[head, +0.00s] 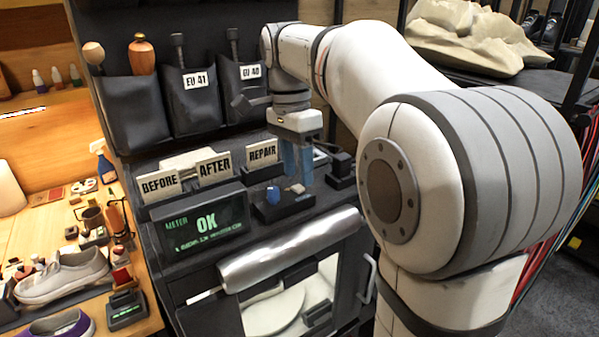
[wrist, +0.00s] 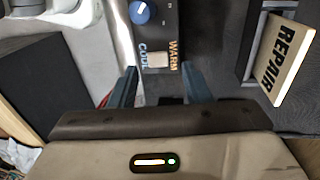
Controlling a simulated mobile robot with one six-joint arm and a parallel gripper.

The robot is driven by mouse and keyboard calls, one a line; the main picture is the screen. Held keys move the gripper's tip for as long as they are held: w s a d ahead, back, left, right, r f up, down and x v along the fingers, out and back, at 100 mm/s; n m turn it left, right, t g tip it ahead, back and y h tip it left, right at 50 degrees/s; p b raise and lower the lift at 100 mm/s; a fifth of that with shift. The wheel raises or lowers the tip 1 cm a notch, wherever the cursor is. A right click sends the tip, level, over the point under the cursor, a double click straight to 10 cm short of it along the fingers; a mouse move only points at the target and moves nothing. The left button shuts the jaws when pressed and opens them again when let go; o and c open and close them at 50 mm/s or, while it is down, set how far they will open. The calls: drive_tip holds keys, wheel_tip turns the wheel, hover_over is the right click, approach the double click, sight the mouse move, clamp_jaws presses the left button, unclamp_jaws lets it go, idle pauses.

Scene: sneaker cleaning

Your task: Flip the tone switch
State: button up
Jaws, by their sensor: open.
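The tone switch (wrist: 158,59) is a small cream rocker on a dark box, between the labels COOL and WARM. In the head view the switch (head: 297,188) sits on the right part of the box, beside a blue knob (head: 273,195). I cannot tell which way it is tipped. My gripper (wrist: 159,73) is open and empty, with its blue fingers on either side of the switch in the wrist view. In the head view my gripper (head: 298,172) points down just above the switch. Whether a finger touches it cannot be told.
A BEFORE sign (head: 160,185), an AFTER sign (head: 214,168) and a REPAIR sign (head: 263,151) stand behind the box. A meter (head: 205,223) reading OK is at its left. A silver roll-like cover (head: 290,250) lies in front. A small dark device (head: 342,170) stands at the right.

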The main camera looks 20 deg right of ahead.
drive_tip(key=shift+s+f, duration=0.25)
drive_tip(key=shift+f, duration=0.65)
drive_tip(key=shift+c, duration=0.4)
